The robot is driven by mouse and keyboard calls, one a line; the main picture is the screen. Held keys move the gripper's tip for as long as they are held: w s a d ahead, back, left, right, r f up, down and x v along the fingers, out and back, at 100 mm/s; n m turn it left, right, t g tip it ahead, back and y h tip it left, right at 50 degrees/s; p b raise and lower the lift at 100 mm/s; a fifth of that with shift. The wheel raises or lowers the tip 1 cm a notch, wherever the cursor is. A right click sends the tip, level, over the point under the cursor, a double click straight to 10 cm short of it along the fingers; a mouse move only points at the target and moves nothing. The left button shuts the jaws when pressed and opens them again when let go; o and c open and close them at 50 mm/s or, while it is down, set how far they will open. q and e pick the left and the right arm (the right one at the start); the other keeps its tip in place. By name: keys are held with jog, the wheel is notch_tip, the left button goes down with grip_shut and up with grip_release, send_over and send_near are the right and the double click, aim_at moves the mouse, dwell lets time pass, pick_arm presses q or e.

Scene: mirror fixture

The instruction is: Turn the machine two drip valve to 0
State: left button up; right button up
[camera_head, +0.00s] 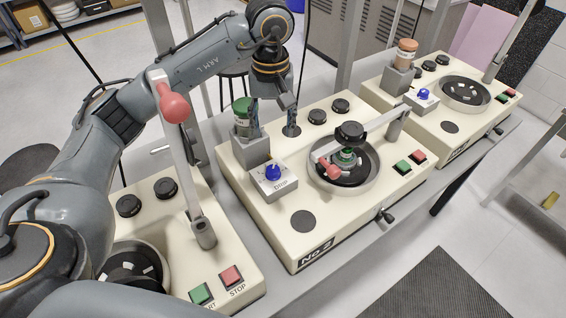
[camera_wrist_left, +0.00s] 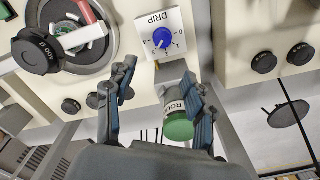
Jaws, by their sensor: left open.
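The machine two drip valve is a blue knob (camera_head: 272,172) on a small white box marked DRIP (camera_head: 274,186), beside the bottle holder on the cream machine marked No 2 (camera_head: 305,240). The knob (camera_wrist_left: 163,38) also shows at the top of the left wrist view, over a dial with small marks; I cannot read its setting. My left gripper (camera_head: 273,122) is open, fingers pointing down, above and behind the valve box, near the green-capped bottle (camera_head: 242,116). In the left wrist view the gripper (camera_wrist_left: 160,82) is short of the knob, not touching it. My right gripper is not in view.
A green-capped bottle (camera_wrist_left: 178,127) shows between the fingers and overlaps the right one in the left wrist view. Machine two's round bowl (camera_head: 372,172) has an arm with a black weight (camera_head: 350,132) over it. Similar machines stand on both sides.

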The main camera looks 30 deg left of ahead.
aim_at(273, 168)
pick_arm(q)
jog(key=f+p, duration=0.1)
jog(key=f, duration=0.4)
jog(key=f+p, duration=0.2)
jog(key=f, duration=0.4)
jog(key=shift+s+a, duration=0.1)
jog(key=shift+s, duration=0.1)
jog(key=shift+f, duration=0.7)
jog(key=shift+c, duration=0.6)
grip_shut()
